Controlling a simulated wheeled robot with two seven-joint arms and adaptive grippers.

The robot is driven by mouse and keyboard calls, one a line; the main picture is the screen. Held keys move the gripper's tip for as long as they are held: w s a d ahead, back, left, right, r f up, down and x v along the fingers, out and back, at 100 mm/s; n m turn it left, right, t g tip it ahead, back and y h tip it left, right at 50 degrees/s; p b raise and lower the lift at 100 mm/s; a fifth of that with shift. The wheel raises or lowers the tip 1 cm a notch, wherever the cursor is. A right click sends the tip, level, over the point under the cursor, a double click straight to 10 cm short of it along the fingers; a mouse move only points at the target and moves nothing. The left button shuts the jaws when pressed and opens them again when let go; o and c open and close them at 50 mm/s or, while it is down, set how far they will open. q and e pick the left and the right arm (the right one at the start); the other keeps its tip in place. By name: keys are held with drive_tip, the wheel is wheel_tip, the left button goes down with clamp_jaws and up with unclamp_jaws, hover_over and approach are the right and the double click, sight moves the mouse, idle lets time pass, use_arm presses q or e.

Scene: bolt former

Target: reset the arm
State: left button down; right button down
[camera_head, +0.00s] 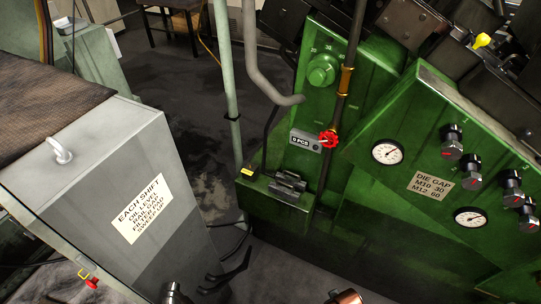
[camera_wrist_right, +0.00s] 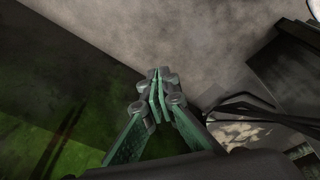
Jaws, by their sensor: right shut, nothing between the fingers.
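My right gripper (camera_wrist_right: 157,82) shows in the right wrist view, with its green-faced fingers together and nothing between them. Bare grey floor is beyond its tips, and a green surface (camera_wrist_right: 50,100) is to its left. In the head view I cannot make out either gripper; only small parts show at the bottom edge. The green machine (camera_head: 380,225) stands at the right with a red valve handle (camera_head: 328,139), a green knob (camera_head: 321,70), two dial gauges (camera_head: 388,151) and several dark knobs (camera_head: 452,141).
A grey cabinet (camera_head: 85,170) with a shift notice (camera_head: 142,208) stands at the left. A pale green pole (camera_head: 226,80) rises between it and the machine. Dark curved pieces (camera_head: 229,272) lie low between them; similar ones show in the wrist view (camera_wrist_right: 240,104). Open floor (camera_head: 170,85) lies behind.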

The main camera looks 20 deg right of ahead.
drive_tip(key=s+a+f+g, duration=0.1)
drive_tip(key=s+f, duration=0.4)
drive_tip(key=f, duration=0.5)
drive_tip(key=s+f, duration=0.5)
drive_tip(key=f, duration=0.6)
drive_tip(key=s+f, duration=0.4)
drive_tip(key=s, duration=0.3)
drive_tip(key=s+f+n+g+p, duration=0.1)
drive_tip(key=s+f, duration=0.3)
drive_tip(key=s, duration=0.3)
drive_tip(key=shift+d, duration=0.2)
